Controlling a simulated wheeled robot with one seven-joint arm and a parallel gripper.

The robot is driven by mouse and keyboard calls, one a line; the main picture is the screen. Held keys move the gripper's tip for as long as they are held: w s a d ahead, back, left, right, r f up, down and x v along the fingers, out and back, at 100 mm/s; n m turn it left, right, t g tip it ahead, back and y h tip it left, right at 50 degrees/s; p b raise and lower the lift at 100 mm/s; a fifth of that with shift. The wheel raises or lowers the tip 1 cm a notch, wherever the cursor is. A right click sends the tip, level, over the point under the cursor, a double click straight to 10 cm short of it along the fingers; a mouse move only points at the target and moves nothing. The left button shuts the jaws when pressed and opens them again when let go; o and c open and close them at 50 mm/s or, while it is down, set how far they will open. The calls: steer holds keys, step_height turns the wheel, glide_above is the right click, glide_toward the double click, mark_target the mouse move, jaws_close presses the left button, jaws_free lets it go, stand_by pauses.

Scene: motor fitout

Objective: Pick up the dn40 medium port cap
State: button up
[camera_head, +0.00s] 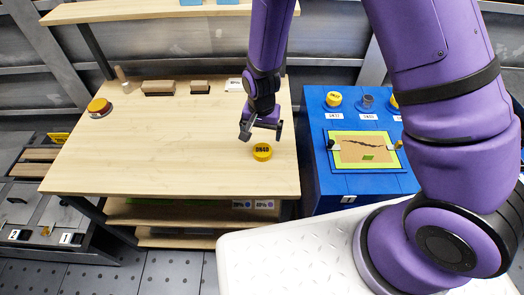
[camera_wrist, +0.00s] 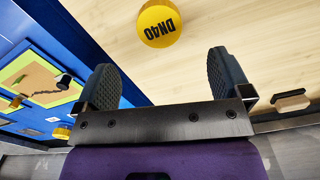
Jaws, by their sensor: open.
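The DN40 port cap (camera_head: 262,152) is a round yellow cap with dark "DN40" lettering. It lies on the light wooden tabletop near the table's right side. In the wrist view the cap (camera_wrist: 160,23) lies beyond the fingertips, roughly between their lines, and apart from both. My gripper (camera_head: 261,131) is open and empty, above the table just behind the cap in the head view. Its two dark ribbed fingers (camera_wrist: 166,80) stand wide apart in the wrist view.
A blue cabinet (camera_head: 318,190) stands right of the table, with another yellow cap (camera_head: 333,99) and a picture board on top. A yellow-topped button (camera_head: 99,107) and wooden blocks (camera_head: 158,88) sit along the table's back and left. The table's middle is clear.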

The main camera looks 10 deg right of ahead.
mark_target(262, 149)
steer(key=shift+w+d+f, duration=0.1)
steer(key=shift+d+f, duration=0.05)
steer(key=shift+f, duration=4.55)
steer(key=c, duration=1)
steer(key=shift+r, duration=0.15)
